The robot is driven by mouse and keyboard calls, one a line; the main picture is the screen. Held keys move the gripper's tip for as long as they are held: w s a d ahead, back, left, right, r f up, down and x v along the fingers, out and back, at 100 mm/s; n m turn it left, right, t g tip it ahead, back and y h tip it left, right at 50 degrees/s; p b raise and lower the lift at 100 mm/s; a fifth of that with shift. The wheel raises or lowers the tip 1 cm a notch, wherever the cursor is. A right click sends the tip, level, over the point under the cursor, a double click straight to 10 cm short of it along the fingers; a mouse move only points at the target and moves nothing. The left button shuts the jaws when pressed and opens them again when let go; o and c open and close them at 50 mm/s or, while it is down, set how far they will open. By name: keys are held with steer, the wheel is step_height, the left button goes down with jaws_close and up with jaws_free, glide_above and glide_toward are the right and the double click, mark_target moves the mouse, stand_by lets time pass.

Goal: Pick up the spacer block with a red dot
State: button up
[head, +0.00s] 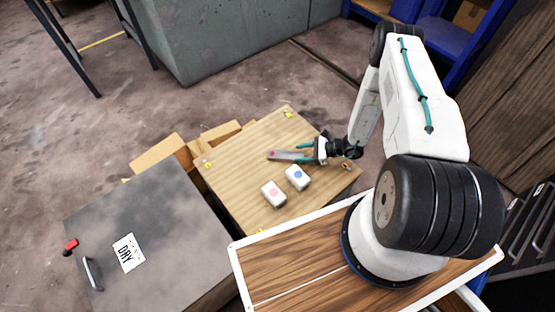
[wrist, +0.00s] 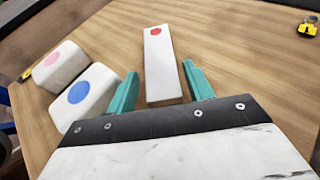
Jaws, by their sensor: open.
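The spacer block with a red dot (wrist: 161,70) is a long, flat, pale bar lying on the wooden table top. Its red dot is at the end away from my gripper. In the head view the block (head: 282,155) looks greyish, with the dot at its left end. My gripper (wrist: 161,85) is open, its two teal fingers on either side of the block's near end. In the head view my gripper (head: 300,151) reaches in from the right at the block's near end. I cannot tell how high the fingers are above the table.
A white block with a blue dot (wrist: 86,93) and a white block with a pink dot (wrist: 60,65) stand left of my gripper. Yellow markers (wrist: 308,27) sit at the table's corners. The table top (head: 240,165) left of the bar is clear. A grey cabinet marked DRY (head: 160,225) stands at left.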

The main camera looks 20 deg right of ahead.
steer(key=x, duration=0.5)
steer(key=shift+s+a+r, duration=0.1)
steer(key=shift+a, duration=0.15)
steer(key=c, duration=1.1)
steer(key=shift+r, duration=0.1)
step_height(320, 180, up, 10)
step_height(320, 180, up, 15)
steer(key=m+t+h, duration=0.4)
steer(key=m+t, duration=0.1)
steer(key=m, duration=0.1)
glide_above(288, 156)
steer(key=w+d, duration=0.4)
steer(key=w, duration=0.2)
steer(key=shift+m+t+h, duration=0.4)
steer(key=shift+h, duration=0.3)
steer(key=r, duration=0.4)
steer(key=w+a+r, duration=0.1)
steer(key=r, duration=0.3)
steer(key=w+r, duration=0.1)
steer(key=r, duration=0.3)
steer(key=shift+w+a+r, duration=0.15)
steer(key=shift+w+r, duration=0.1)
